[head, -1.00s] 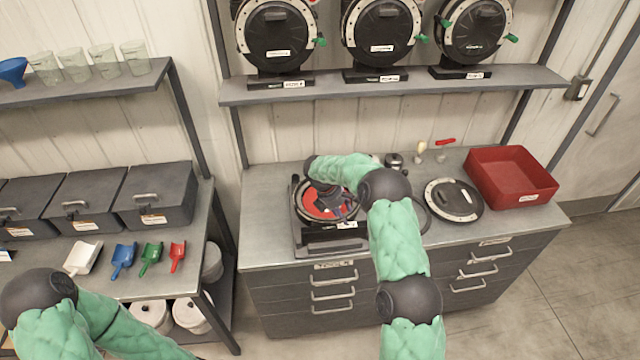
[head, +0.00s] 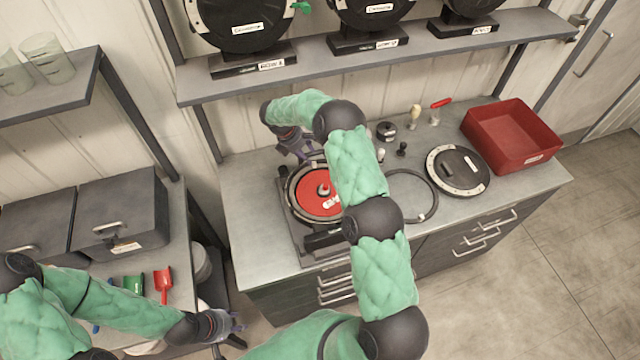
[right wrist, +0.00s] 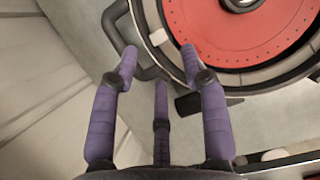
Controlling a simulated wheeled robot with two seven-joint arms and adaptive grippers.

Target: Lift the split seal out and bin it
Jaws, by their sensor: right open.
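The open seed meter (head: 290,205) sits on the bench with its red disc (head: 312,206) facing up inside a dark rim. It also shows in the right wrist view, with the red disc (right wrist: 215,35) at upper right. I cannot make out a split seal in the meter. A thin black ring (head: 437,200) lies flat on the bench right of the meter, partly behind my right arm. My right gripper (head: 300,150) is open and empty, over the meter's back left edge; its fingers (right wrist: 158,62) point at the rim. My left gripper (head: 232,325) hangs at lower left, apart from the meter.
A red bin (head: 515,163) stands at the bench's right end. A round black cover (head: 458,172) lies left of it. Small tools (head: 415,115) stand behind. A shelf (head: 380,65) with meters runs above. A side table with scoops (head: 164,285) is left.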

